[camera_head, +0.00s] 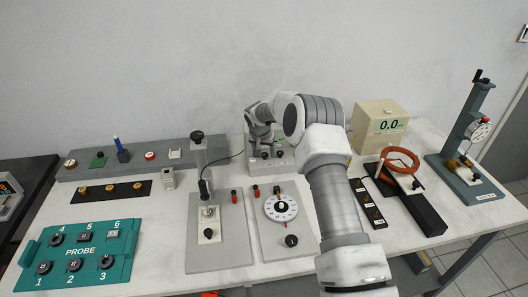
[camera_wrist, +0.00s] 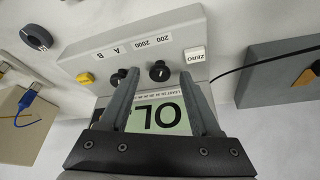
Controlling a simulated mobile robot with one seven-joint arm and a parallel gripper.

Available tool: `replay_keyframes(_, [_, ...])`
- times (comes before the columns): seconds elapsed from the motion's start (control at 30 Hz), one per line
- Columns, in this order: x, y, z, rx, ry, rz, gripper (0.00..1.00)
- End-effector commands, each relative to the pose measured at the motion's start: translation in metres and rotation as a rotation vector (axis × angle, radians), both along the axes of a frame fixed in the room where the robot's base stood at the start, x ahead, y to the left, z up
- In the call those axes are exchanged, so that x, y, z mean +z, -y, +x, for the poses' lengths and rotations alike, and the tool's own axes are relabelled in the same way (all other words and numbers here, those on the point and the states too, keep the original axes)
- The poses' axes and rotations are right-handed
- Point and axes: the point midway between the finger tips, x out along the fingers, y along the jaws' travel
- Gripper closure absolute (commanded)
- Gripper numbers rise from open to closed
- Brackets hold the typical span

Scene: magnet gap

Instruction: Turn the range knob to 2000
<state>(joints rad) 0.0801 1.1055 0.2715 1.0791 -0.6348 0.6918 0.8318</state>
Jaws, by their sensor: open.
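The meter (camera_wrist: 85,58) is a grey console, seen upside down in the wrist view, with its display (camera_wrist: 160,115) reading OL. The range knob (camera_wrist: 159,71) is black and round, beside the printed 200 and 2000 labels (camera_wrist: 151,42). Its setting is too small to read surely. A second black knob (camera_wrist: 117,77) sits by the A and B labels. My gripper (camera_wrist: 158,64) is open and empty. Its fingers reach over the display, and the range knob shows between their tips; I cannot tell if they touch it. In the head view my gripper (camera_head: 263,133) is above the meter (camera_head: 270,163) at the back.
A white ZERO button (camera_wrist: 195,55) sits beside the range knob. A beige box (camera_head: 380,122) reading 0.0 stands to the right. A grey panel with a dial (camera_head: 281,207) lies in front of the meter. A black cable runs left from the meter.

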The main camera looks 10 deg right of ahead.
Motion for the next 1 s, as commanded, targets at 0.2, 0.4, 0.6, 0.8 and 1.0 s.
replay_keyframes(0.2, [-0.0006, 0.0004, 0.0006, -0.001, 0.001, 0.000, 0.36])
replay_keyframes(0.4, [-0.0006, 0.0004, 0.0005, 0.000, 0.000, 0.000, 0.61])
replay_keyframes(0.6, [-0.0006, 0.0004, 0.0003, 0.000, 0.000, 0.000, 0.97])
replay_keyframes(0.8, [-0.0006, 0.0004, 0.0003, 0.000, 0.000, 0.000, 1.00])
replay_keyframes(1.0, [-0.0011, 0.0008, 0.0001, 0.026, 0.000, 0.000, 1.00])
